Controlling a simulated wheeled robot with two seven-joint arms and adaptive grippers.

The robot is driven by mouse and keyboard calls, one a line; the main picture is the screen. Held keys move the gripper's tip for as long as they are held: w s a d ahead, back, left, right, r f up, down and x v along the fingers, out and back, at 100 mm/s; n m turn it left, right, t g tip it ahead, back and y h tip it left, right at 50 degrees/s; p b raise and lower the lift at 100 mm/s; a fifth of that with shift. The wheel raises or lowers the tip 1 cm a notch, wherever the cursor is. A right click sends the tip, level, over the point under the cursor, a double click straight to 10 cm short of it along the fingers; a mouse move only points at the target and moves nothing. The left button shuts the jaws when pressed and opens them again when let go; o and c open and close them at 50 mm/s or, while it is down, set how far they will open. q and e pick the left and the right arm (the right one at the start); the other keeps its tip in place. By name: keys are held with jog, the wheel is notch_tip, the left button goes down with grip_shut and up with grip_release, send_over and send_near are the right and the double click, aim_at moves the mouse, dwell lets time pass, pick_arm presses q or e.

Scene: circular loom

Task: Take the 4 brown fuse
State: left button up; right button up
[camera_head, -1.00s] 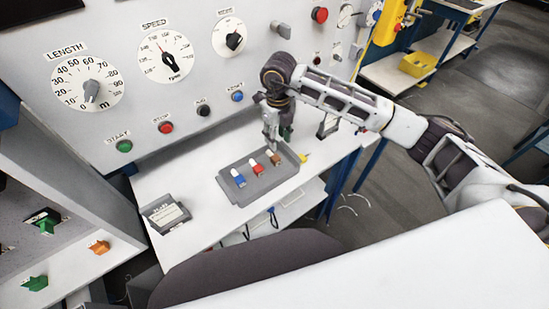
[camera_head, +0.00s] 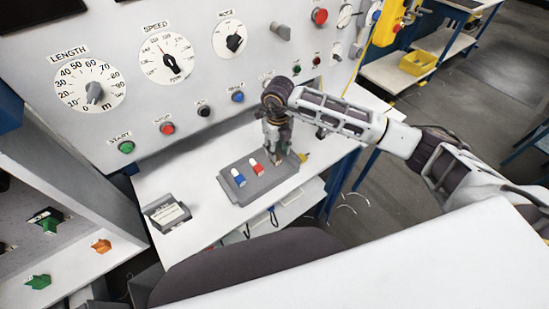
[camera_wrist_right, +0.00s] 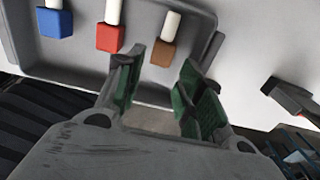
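The brown fuse (camera_wrist_right: 164,50) has a white shaft and a brown end and lies in the grey tray (camera_wrist_right: 215,30), right of the red fuse (camera_wrist_right: 109,36) and the blue fuse (camera_wrist_right: 55,22). In the head view my right gripper (camera_head: 277,153) points down over the right part of the tray (camera_head: 240,193) and hides most of the brown fuse. In the right wrist view my right gripper (camera_wrist_right: 155,85) is open, with its green-padded fingers apart. The brown end shows just beyond and between the fingertips, not clasped. My left gripper is out of view.
The control panel (camera_head: 120,100) with dials and buttons rises behind the white table (camera_head: 190,245). A dark labelled box (camera_head: 166,213) lies left of the tray. Green and orange parts sit on a shelf at the lower left.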

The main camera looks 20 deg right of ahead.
jog(key=shift+f+p, duration=0.6)
jog(key=shift+f, duration=1.85)
jog(key=c, duration=0.8)
notch_tip(320, 180, up, 10)
jog(key=b, duration=0.1)
jog(key=shift+b, duration=0.35)
